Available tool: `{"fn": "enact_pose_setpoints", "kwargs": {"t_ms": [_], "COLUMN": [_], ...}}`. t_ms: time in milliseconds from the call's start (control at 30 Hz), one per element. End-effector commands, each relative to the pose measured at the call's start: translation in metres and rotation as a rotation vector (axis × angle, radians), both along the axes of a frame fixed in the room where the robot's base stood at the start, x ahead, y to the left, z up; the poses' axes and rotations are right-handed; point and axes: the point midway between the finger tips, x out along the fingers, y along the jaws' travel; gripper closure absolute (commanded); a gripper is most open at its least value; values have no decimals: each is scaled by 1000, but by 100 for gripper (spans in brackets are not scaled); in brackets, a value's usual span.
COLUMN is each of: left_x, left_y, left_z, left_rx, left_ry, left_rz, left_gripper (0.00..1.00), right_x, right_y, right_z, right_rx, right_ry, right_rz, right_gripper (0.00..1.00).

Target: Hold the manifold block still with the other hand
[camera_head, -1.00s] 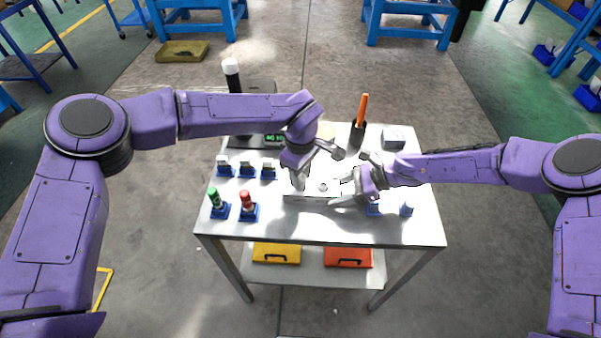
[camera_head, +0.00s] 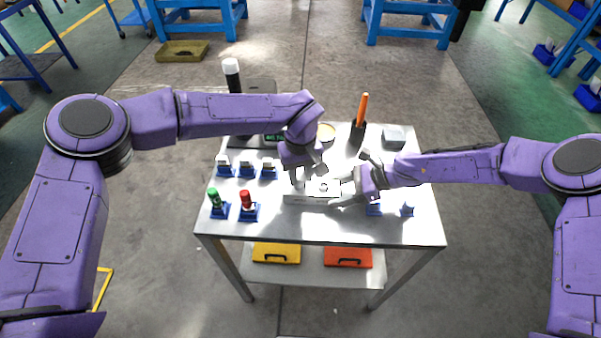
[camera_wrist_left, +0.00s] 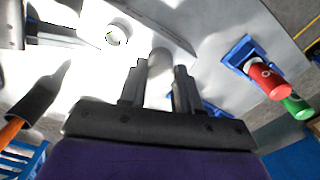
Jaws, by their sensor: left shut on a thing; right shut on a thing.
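The pale manifold block (camera_head: 312,199) lies at the middle of the table. In the left wrist view its bright top (camera_wrist_left: 80,62) shows a round ring-like port (camera_wrist_left: 117,35). My left gripper (camera_head: 298,180) points down over the block's left part. In the left wrist view its fingers (camera_wrist_left: 158,82) are shut on a grey round fitting (camera_wrist_left: 160,62); whether it sits in the block is hard to tell. My right gripper (camera_head: 348,189) reaches in from the right, shut on the block's right end; its fingers partly hide that end.
Red (camera_head: 246,199) and green (camera_head: 214,197) capped parts stand in blue holders at the table's front left. Several blue holders with pale parts stand behind them. An orange-handled tool (camera_head: 363,107) and a grey box (camera_head: 394,138) stand at the back right. The front strip is clear.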

Motion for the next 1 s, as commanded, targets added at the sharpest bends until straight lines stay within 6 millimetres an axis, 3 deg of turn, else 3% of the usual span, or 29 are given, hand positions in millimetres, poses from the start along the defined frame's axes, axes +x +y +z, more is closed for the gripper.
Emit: {"fn": "enact_pose_setpoints", "kwargs": {"t_ms": [167, 467, 733, 967, 1000], "left_x": [0, 0, -1, -1, -1], "left_y": [0, 0, 0, 0, 0], "left_z": [-1, -1, -1, -1, -1], "left_rx": [-1, -1, -1, -1, -1], "left_ry": [1, 1, 2, 2, 2], "left_rz": [-260, -304, -709, -736, -735], "left_gripper": [100, 100, 100, 100, 55], "right_x": [-1, -1, -1, -1, -1], "right_y": [0, 0, 0, 0, 0], "right_z": [0, 0, 0, 0, 0], "right_rx": [0, 0, 0, 0, 0], "right_ry": [2, 1, 1, 1, 1], "right_rz": [2, 2, 2, 2, 2], "right_gripper": [78, 78, 78, 78, 78]}}
